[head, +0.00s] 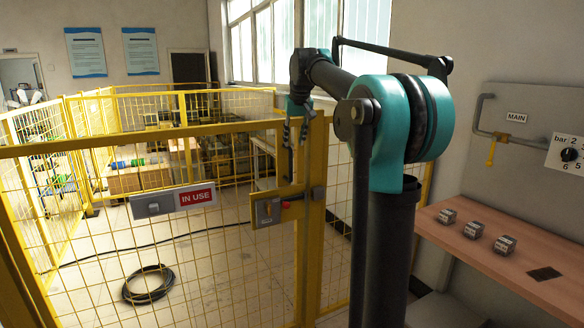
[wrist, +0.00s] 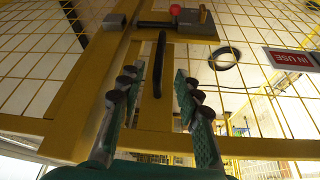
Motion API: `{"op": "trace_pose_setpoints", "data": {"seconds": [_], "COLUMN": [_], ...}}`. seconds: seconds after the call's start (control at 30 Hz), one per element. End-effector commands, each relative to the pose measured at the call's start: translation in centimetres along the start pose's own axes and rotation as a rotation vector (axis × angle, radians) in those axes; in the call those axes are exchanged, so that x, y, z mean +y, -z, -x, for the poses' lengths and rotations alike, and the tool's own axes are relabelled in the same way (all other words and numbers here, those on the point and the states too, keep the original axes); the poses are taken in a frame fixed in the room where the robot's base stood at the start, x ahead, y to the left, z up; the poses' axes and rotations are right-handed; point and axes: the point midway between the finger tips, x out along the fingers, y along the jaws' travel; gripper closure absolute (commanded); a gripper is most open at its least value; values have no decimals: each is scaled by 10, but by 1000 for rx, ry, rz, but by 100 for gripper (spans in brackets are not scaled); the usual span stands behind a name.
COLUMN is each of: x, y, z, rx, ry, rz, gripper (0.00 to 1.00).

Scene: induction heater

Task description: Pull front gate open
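The front gate (head: 120,143) is a yellow mesh panel in a yellow frame, and it looks closed against its post (head: 312,230). A red and grey IN USE sign (head: 195,197) hangs on it and also shows in the wrist view (wrist: 290,58). A latch (head: 267,210) with a red knob (head: 286,204) sits at the gate's right edge. A black upright handle (wrist: 159,65) is on the gate frame. My gripper (head: 294,132) is at the top of the gate's right edge. In the wrist view my gripper (wrist: 157,78) is open, its fingers on either side of the handle; contact cannot be told.
A coiled black hose (head: 147,284) lies on the floor behind the gate. A wooden shelf (head: 480,262) with several small grey blocks stands at the right, below a wall panel with a MAIN label (head: 517,117). Yellow fencing encloses the cell.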

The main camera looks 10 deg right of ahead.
Motion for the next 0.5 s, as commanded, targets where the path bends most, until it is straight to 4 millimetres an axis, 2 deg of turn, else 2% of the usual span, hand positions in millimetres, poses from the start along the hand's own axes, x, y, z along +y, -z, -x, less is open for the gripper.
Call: {"op": "trace_pose_setpoints", "data": {"seconds": [0.1,0.5], "x": [0,0], "y": [0,0], "z": [-26,-101], "rx": [0,0], "ry": [0,0], "rz": [0,0], "gripper": [66,66]}}
